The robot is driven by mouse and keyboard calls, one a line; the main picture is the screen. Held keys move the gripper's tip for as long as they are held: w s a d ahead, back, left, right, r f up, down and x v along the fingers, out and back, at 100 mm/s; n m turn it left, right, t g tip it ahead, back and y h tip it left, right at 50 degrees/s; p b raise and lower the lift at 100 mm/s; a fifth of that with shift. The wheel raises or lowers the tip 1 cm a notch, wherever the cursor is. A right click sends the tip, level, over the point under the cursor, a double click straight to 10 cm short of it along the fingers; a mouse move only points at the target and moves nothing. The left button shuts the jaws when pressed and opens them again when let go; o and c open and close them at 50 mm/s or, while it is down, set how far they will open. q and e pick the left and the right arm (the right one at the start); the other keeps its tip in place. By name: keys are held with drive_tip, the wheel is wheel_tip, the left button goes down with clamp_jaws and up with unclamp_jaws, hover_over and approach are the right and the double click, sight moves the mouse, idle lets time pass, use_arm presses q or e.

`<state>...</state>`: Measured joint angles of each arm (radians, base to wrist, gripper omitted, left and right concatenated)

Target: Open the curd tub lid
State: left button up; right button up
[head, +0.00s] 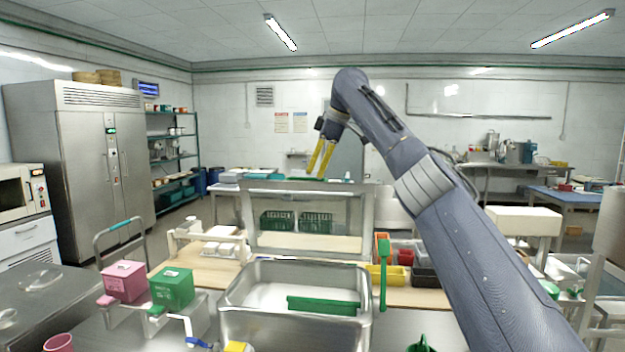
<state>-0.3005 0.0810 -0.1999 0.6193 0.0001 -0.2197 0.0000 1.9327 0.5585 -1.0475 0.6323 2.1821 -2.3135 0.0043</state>
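I cannot tell for sure which container is the curd tub. A pink lidded box (125,281) and a green lidded box (171,288) with a pale label stand at the left front, and both look closed. My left gripper is not in view.
A steel frame (308,187) stands behind the basin, with green crates (297,222) behind it. A green-handled tool (383,262) stands upright right of the basin, near red and yellow bins (387,275). A steel counter (50,300) is at the left.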

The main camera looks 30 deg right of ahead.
drive_tip(key=v, duration=0.7)
drive_tip(key=shift+d, duration=0.1)
